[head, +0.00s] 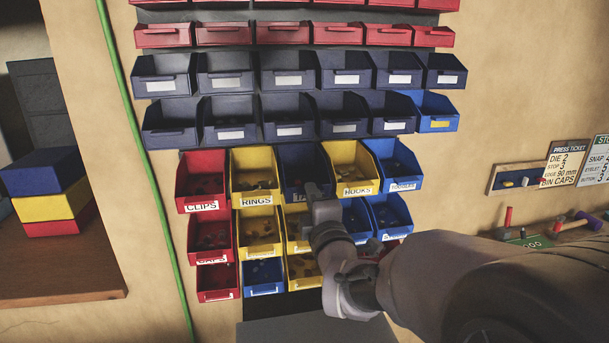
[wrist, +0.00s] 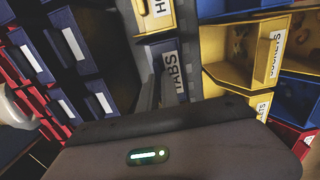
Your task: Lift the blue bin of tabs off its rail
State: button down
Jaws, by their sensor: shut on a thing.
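The dark blue bin of tabs (head: 299,180) sits in the row of larger bins on the wall, between the yellow RINGS bin (head: 255,175) and the yellow HOOKS bin (head: 351,168). Its TABS label (wrist: 178,77) shows in the wrist view. My gripper (head: 315,190) is at the bin's front and shut on it. My arm comes in from the lower right and covers part of the bin's front and label. The bin is in line with its neighbours. The rail behind it is hidden.
A red CLIPS bin (head: 202,181) and a blue bin (head: 395,165) stand at the ends of the row. More bins crowd above and below, such as the yellow SOCKETS bin (wrist: 245,55). A green cable (head: 128,110) runs down the left wall. Stacked bins (head: 45,190) stand far left.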

jog(key=shift+r, duration=0.2)
dwell(0.4)
notch_tip(320, 180, up, 3)
jog(key=shift+f+p, duration=0.15)
jog(key=shift+p, duration=0.25)
dwell(0.3)
